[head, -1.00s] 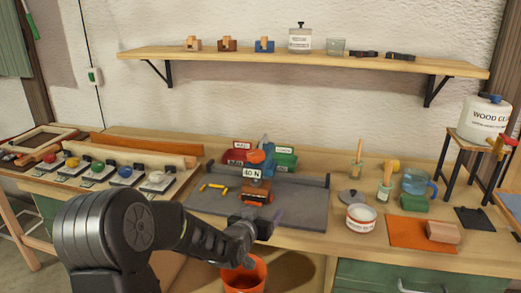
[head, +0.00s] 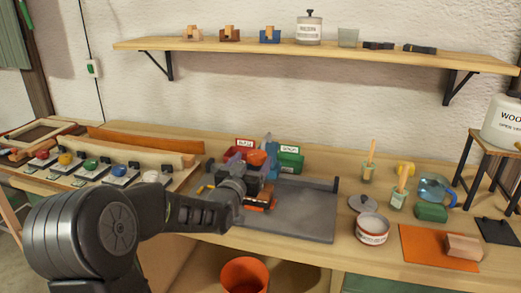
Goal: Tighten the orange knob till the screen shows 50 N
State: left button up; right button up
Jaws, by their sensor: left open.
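The orange knob (head: 257,157) shows at the top of the device on the grey mat (head: 305,212), in front of a blue upright part (head: 270,147). My left arm comes in from the left, and my left gripper (head: 248,165) is at the device, close to the knob and in front of it. The gripper is open; I cannot tell whether its fingers touch the knob. The device's screen is hidden behind my gripper, so no reading shows. An orange part (head: 262,204) of the device shows below my wrist. My right gripper is not in view.
A red bin (head: 238,152) and a green bin (head: 291,162) stand behind the device. On the right are a white tin (head: 372,229), brush jars, a blue jug (head: 432,190) and an orange sheet (head: 418,243). An orange bucket (head: 244,276) stands below the front edge.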

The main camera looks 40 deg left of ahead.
pick_arm(q)
jog(key=p+x, duration=0.2)
jog(key=x, duration=0.5)
jog(key=shift+w, duration=0.3)
